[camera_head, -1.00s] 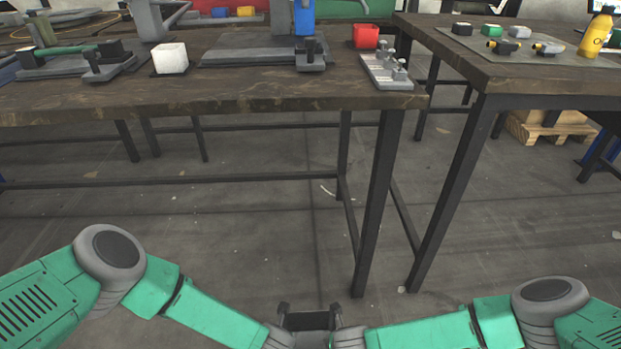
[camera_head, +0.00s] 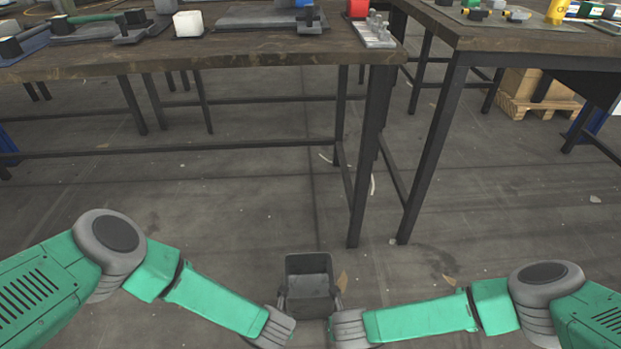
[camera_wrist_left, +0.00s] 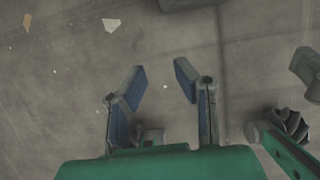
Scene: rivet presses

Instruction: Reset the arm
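Both of my green arms reach in low in the head view, bent inward so that their grey wrists nearly meet at bottom centre. My left gripper (camera_wrist_left: 160,76) shows in the left wrist view with its two blue-padded fingers apart and nothing held between them. It points down at bare floor. In the head view the left wrist mostly hides it. My right gripper's fingers cannot be made out clearly. A dark grey, box-like shape (camera_head: 308,276) shows between the wrists; I cannot tell whether it is part of me.
A dark wooden workbench (camera_head: 230,50) stands ahead, with a white block (camera_head: 188,24), a red bin (camera_head: 357,8) and a grey fixture (camera_head: 376,34) on it. A second table (camera_head: 530,38) is at right. A pallet (camera_head: 538,106) lies behind. The floor before the benches is mostly clear.

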